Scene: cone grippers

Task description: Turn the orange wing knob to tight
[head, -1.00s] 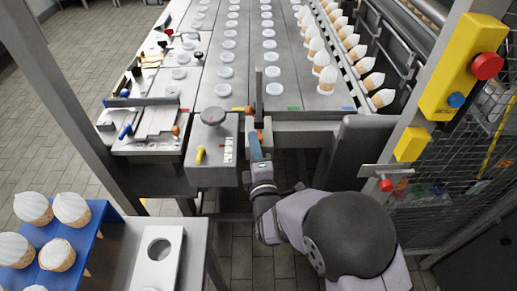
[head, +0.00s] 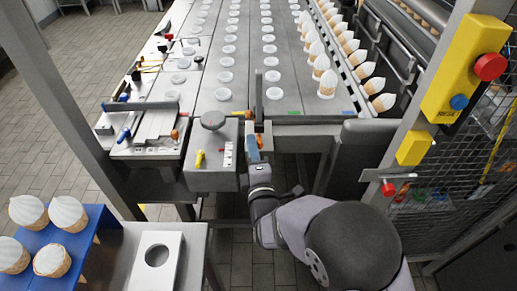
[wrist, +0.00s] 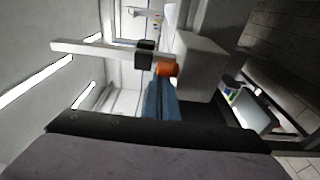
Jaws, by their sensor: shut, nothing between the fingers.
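The orange wing knob (wrist: 167,69) shows in the wrist view at the tip of my blue fingers, in front of a pale box-shaped part. In the head view it is a small orange patch (head: 260,140) at the front edge of the machine, partly hidden by my gripper. My gripper (head: 252,144) is shut and empty, with its blue fingers right at the knob. In the wrist view the fingertips (wrist: 160,86) look very close to it. I cannot tell whether they touch. The knob's wings and any tight mark are not readable.
A grey block with a round knob (head: 213,120) and a yellow handle (head: 200,158) stands left of my gripper. Cones in a row (head: 325,84) stand at the back right. A yellow post with a red button (head: 489,67) is at right. A blue cone tray (head: 85,240) is front left.

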